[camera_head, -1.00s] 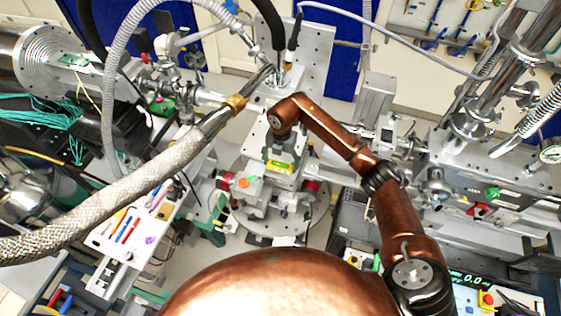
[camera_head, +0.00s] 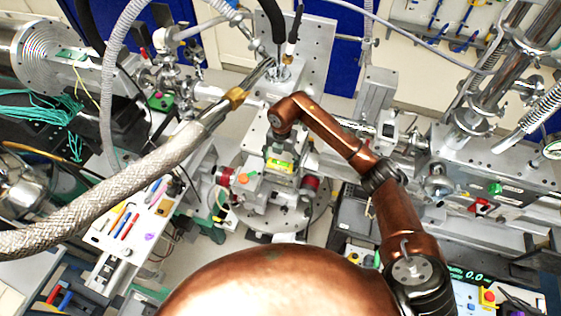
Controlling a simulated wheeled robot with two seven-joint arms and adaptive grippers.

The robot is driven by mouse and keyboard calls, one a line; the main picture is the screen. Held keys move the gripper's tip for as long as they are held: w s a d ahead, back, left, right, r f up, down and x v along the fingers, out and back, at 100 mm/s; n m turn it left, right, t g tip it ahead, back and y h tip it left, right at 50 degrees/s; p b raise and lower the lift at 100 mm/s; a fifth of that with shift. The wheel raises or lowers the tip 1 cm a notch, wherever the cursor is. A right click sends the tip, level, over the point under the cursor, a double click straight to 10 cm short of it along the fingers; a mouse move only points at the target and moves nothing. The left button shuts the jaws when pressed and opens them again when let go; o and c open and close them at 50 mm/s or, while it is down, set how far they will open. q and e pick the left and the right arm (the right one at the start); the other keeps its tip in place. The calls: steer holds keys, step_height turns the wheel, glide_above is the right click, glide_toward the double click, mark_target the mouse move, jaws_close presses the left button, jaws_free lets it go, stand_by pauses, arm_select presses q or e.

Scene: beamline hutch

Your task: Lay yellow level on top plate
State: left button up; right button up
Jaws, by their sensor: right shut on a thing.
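The yellow level (camera_head: 280,166) is a small bar with a greenish middle, near the centre of the view. My right gripper (camera_head: 281,153) points down over it and is shut on it; the wrist and the dark gripper body hide much of the fingers. The pale grey top plate (camera_head: 264,186) of the central stage lies under and around the level. I cannot tell from above whether the level touches the plate. My left gripper is not in view.
An orange knob (camera_head: 243,179) and a red cylinder (camera_head: 311,182) sit beside the stage. A braided hose (camera_head: 120,190) crosses the left side. A white tray (camera_head: 110,243) holds pens at lower left. Metal beamline equipment (camera_head: 500,165) crowds the right.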

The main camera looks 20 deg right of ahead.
steer(key=shift+f, duration=0.35)
steer(key=o, duration=1.5)
steer(key=shift+c, duration=0.2)
steer(key=shift+r, duration=0.1)
step_height(320, 180, up, 12)
steer(key=shift+d, duration=0.15)
steer(key=shift+s, duration=0.1)
